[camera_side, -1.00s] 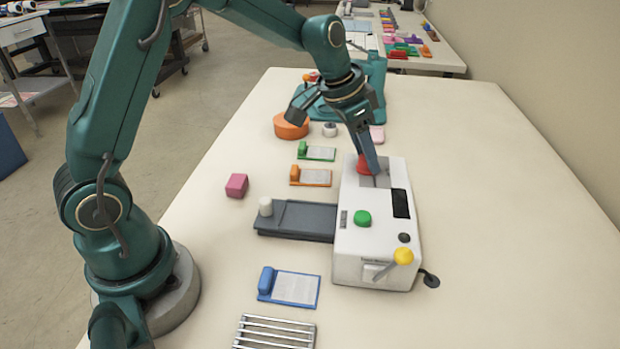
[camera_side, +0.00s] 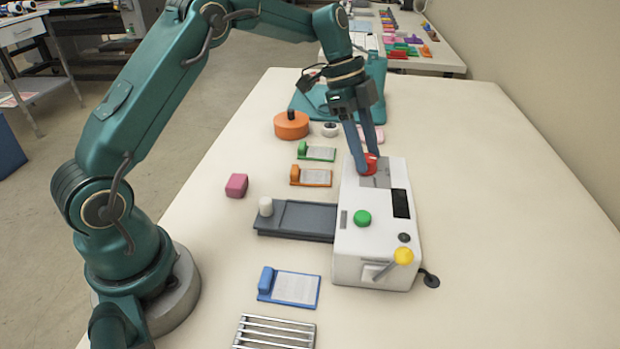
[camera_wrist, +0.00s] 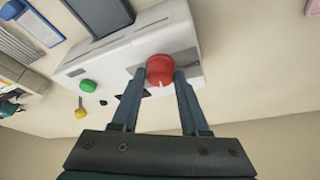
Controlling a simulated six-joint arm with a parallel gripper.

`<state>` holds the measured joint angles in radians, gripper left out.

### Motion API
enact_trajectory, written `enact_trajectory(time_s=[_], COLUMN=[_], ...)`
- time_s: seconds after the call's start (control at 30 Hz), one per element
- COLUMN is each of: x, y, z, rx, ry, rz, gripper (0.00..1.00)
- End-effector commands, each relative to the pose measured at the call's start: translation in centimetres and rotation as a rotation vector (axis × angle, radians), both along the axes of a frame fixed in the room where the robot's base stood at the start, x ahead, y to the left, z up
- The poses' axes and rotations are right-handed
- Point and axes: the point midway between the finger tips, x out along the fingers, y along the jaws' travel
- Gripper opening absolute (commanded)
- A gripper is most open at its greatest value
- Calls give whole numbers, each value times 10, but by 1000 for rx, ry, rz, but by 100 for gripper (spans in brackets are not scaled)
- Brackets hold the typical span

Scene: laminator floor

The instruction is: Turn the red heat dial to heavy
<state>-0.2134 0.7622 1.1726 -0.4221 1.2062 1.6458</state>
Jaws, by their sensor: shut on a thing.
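The red heat dial (camera_side: 369,164) sits on top of the white laminator (camera_side: 345,250), at its far end. My gripper (camera_side: 366,163) reaches down to it from above, with one finger on each side. In the wrist view my gripper (camera_wrist: 160,75) is shut on the red dial (camera_wrist: 160,67), and a pale pointer line shows on the dial's face. The setting marks around the dial are too small or hidden to read.
The laminator also carries a green button (camera_side: 362,218), a dark window (camera_side: 400,204) and a yellow-knobbed lever (camera_side: 403,257). A grey feed tray (camera_side: 310,220) joins its left side. Orange (camera_side: 316,178), green (camera_side: 318,154) and blue (camera_side: 296,289) clipped cards lie left. The table's right side is clear.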

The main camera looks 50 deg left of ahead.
Motion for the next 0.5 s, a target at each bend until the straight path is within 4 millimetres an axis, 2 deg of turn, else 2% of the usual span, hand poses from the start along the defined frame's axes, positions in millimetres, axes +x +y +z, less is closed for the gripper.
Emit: enact_trajectory(time_s=[0.2,0.5], x=[2,2], y=[1,1], z=[-1,-1], rx=[3,4], ry=[1,1], rz=[-180,-318], gripper=[0,0])
